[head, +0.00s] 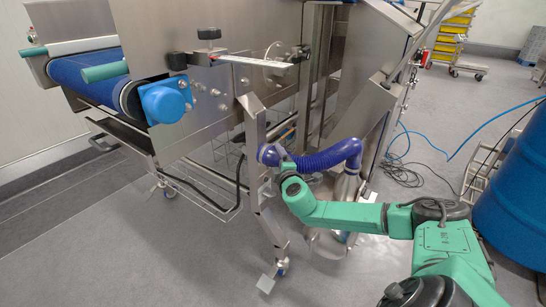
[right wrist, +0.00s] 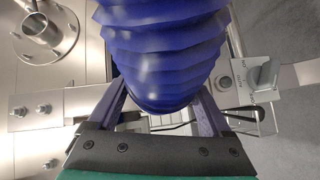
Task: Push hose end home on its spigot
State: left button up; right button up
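The blue-violet ribbed hose (head: 330,158) runs from the steel hopper side to my right gripper (head: 284,166) in the head view. Its left end is beside a steel frame post. In the right wrist view the hose (right wrist: 160,50) fills the top middle, between the two fingers of my right gripper (right wrist: 160,108), which appear closed against its sides. A short steel spigot with a round flange (right wrist: 40,34) stands at the upper left of that view, apart from the visible hose. The hose's open end is not clearly visible. My left gripper is not in view.
A steel conveyor with a blue belt (head: 85,72) and blue motor cap (head: 166,101) stands left. A frame post (head: 262,200) is close to my gripper. A switch plate (right wrist: 262,78) is right of the hose. A blue drum (head: 515,190) stands right.

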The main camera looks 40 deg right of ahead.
jog(key=shift+r, duration=0.1)
grip_shut()
jog(key=shift+s+d, duration=0.25)
jog(key=shift+s, duration=0.5)
jog(key=shift+s+d, duration=0.2)
jog(key=shift+s, duration=0.5)
jog(key=shift+s+d+p, duration=0.2)
jog(key=shift+s+p, duration=0.1)
jog(key=shift+s, duration=0.35)
jog(key=shift+s+d+p, duration=0.15)
jog(key=shift+s+p, duration=0.15)
jog(key=shift+s, duration=0.3)
